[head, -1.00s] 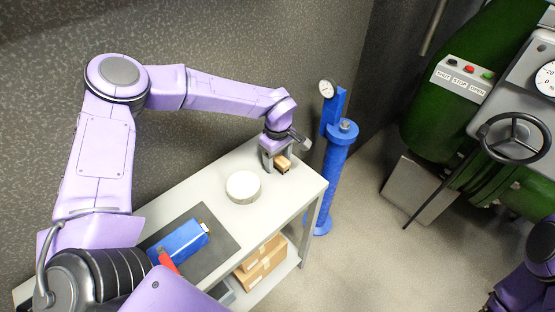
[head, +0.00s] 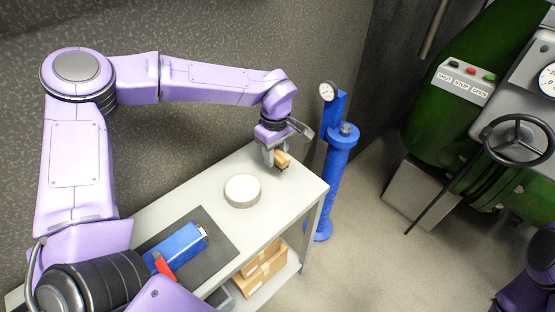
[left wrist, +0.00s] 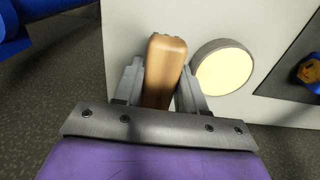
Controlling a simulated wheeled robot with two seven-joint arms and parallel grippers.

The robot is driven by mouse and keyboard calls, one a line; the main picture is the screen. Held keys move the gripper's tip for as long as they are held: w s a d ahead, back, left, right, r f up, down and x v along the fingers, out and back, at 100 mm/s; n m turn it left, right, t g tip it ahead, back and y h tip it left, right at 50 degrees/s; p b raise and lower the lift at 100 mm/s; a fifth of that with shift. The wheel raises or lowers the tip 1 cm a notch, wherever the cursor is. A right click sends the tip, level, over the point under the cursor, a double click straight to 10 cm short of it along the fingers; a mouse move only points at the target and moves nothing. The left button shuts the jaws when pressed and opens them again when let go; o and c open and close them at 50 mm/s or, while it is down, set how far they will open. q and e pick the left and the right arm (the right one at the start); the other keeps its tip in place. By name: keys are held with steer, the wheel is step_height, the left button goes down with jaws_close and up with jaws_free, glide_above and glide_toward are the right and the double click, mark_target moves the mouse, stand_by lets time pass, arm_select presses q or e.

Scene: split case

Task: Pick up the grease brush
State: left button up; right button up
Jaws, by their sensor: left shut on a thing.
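The grease brush (head: 282,159) has a tan wooden body with dark bristles below. My left gripper (head: 275,158) is shut on it near the far right end of the table. In the left wrist view the brush's wooden body (left wrist: 165,70) stands between the two grey fingers of my left gripper (left wrist: 160,90). The brush appears held slightly above the tabletop. My right gripper is not in view; only a purple part of my right arm shows at the lower right edge.
A round pale tin (head: 242,190) stands on the light table (head: 185,198), near the brush. A dark mat (head: 222,240) bears a blue object (head: 180,245) with a red part. Cardboard boxes (head: 262,262) sit on the lower shelf. A blue post with a gauge (head: 338,165) stands beyond the table.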

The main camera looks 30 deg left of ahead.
arm_select(q)
steer(key=s+d+r+b, duration=0.1)
steer(key=s+d+r, duration=0.2)
steer(key=s+r, duration=0.3)
steer(key=s, duration=0.5)
steer(key=shift+r, duration=0.3)
steer(key=shift+w, duration=0.1)
steer(key=shift+o, duration=1.1)
steer(key=shift+c, duration=0.5)
